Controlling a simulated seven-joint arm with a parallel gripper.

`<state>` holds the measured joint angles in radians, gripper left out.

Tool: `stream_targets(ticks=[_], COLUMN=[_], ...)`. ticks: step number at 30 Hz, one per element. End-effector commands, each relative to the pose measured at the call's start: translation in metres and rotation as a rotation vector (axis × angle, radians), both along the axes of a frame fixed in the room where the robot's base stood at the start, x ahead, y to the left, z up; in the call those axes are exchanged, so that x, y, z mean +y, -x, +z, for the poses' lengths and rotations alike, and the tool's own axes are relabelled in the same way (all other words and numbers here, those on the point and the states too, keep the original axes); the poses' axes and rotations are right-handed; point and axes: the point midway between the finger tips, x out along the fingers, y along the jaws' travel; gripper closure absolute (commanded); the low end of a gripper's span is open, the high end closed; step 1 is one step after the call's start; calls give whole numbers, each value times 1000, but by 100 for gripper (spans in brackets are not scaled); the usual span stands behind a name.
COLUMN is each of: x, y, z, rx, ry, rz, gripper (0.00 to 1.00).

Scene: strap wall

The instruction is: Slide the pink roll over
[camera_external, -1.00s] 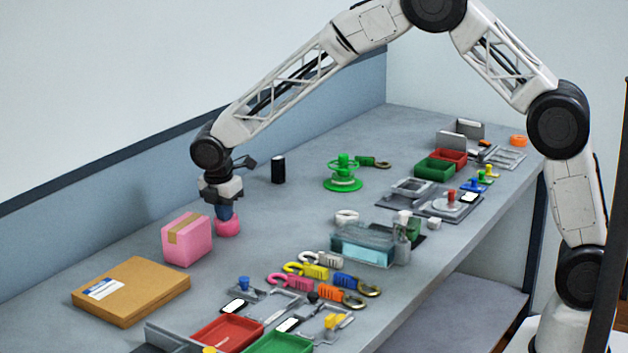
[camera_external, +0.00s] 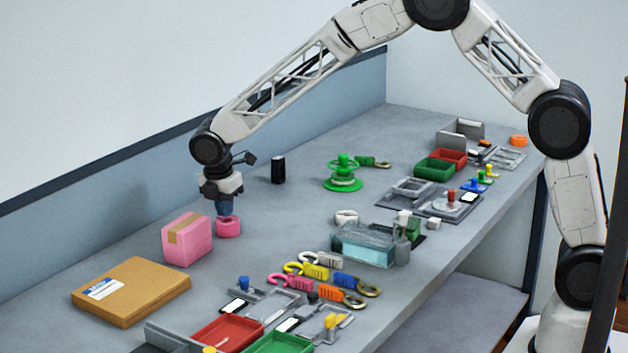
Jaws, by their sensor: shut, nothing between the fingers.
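The pink roll (camera_external: 228,229) stands on the bench just right of a pink box. It looks like a short ring with a dark hollow at its top. My gripper (camera_external: 225,212) points down directly above the roll, with its fingertips at or just inside the roll's top opening. I cannot tell whether they touch it. The fingers are shut with nothing between them.
The pink box (camera_external: 187,240) with tape stands close on the left, and a flat cardboard box (camera_external: 131,291) lies beyond it. A black cylinder (camera_external: 278,170) stands behind. Coloured hooks (camera_external: 307,271) and a clear bin (camera_external: 363,245) are to the right. Bench right of the roll is clear.

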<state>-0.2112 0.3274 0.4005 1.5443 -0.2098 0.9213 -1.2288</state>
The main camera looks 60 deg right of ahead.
Motion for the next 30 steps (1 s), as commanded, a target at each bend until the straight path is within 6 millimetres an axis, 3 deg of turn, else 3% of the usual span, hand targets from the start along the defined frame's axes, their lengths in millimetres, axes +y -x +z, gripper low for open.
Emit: stream_targets(ticks=[15,30], x=[11,13], y=[1,1], z=[58,66], rx=[2,4], ry=[0,0], rz=[2,0], gripper=[100,100])
